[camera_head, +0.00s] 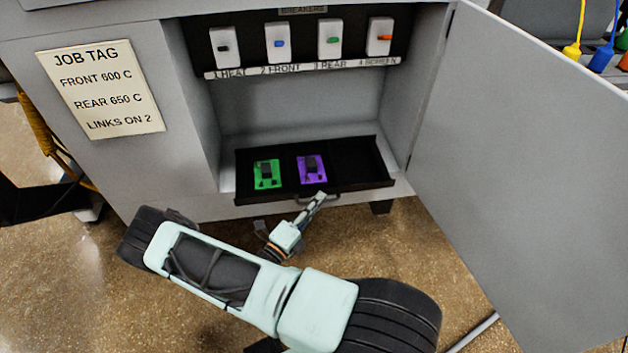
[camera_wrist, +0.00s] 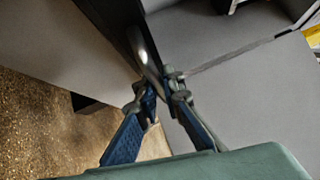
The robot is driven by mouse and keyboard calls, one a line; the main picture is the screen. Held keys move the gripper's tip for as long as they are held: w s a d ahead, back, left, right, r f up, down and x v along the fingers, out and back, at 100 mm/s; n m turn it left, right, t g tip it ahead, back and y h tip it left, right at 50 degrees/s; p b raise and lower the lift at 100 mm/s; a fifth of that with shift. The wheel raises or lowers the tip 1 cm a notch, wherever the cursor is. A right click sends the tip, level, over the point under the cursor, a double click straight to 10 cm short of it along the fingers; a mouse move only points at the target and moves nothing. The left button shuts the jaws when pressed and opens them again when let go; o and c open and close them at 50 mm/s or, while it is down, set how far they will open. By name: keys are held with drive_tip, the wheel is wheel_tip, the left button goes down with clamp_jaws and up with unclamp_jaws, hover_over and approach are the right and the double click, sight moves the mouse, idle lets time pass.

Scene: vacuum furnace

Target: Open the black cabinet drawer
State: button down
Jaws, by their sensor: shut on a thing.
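The black drawer (camera_head: 357,160) sits at the bottom of the grey cabinet's open bay. It is pulled out at least partly, and its inside shows from above. A green part (camera_head: 267,174) and a purple part (camera_head: 312,168) lie in its left and middle compartments; the right one looks empty. My gripper (camera_head: 318,198) is at the middle of the drawer front. In the wrist view, my gripper's blue fingers (camera_wrist: 160,92) are shut on the curved metal handle (camera_wrist: 144,48) of the drawer. The part of the handle between the fingertips is hidden.
The cabinet door (camera_head: 520,160) stands open on the right. Labelled breakers (camera_head: 300,42) line the bay above the drawer. A job tag (camera_head: 98,88) is on the left panel. Speckled floor (camera_head: 60,280) is clear at the lower left.

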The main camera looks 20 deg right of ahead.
drive_tip(key=shift+s+a+p, duration=0.1)
drive_tip(key=shift+s+a, duration=0.2)
drive_tip(key=shift+s, duration=0.65)
drive_tip(key=shift+s+a+p, duration=0.15)
drive_tip(key=shift+s+a, duration=0.1)
drive_tip(key=shift+s, duration=0.65)
drive_tip(key=shift+s+a+p, duration=0.1)
drive_tip(key=shift+s+a, duration=0.2)
drive_tip(key=shift+s, duration=0.65)
drive_tip(key=c, duration=2.3)
unclamp_jaws()
drive_tip(key=shift+c, duration=0.2)
drive_tip(key=shift+a, duration=0.1)
drive_tip(key=v, duration=1.2)
drive_tip(key=shift+r, duration=0.1)
